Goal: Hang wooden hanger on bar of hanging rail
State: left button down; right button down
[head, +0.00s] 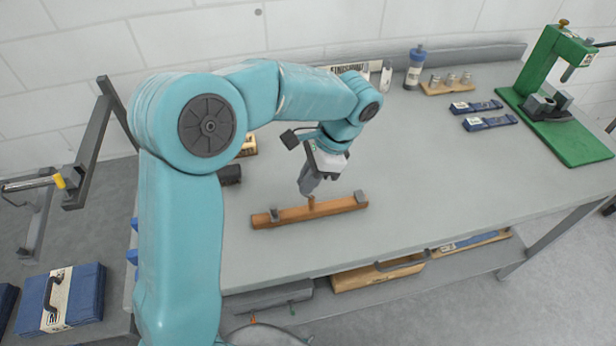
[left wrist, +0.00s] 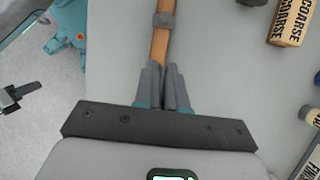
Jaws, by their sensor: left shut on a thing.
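The wooden hanger (head: 340,206) is a brown wooden bar with a grey clip near each end. It lies along or just above the grey bench top, left of the middle in the head view; I cannot tell if it touches. A short wooden stub stands at its middle. My left gripper (head: 310,190) points down at this middle and is shut on the hanger. In the left wrist view the fingers (left wrist: 166,88) close around the wood (left wrist: 160,45), and one clip shows beyond them. The hanging rail (head: 90,140) appears to be the dark frame at the left. My right gripper does not show.
The bench (head: 430,190) is clear right of the hanger. A green press (head: 560,90), two blue tools (head: 485,115), a blue-capped bottle (head: 415,68) and a wooden holder (head: 450,84) stand farther back. A blue case (head: 60,300) is at lower left. A COARSE box (left wrist: 292,22) is near the hanger.

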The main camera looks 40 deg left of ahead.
pick_arm(q)
jog(key=c, duration=1.2)
grip_release()
jog(key=shift+a, duration=0.1)
jog(key=shift+a+f, duration=0.1)
jog(key=shift+w, duration=0.1)
jog(key=shift+r, duration=0.25)
jog(key=v, duration=1.2)
jog(key=shift+p, duration=0.35)
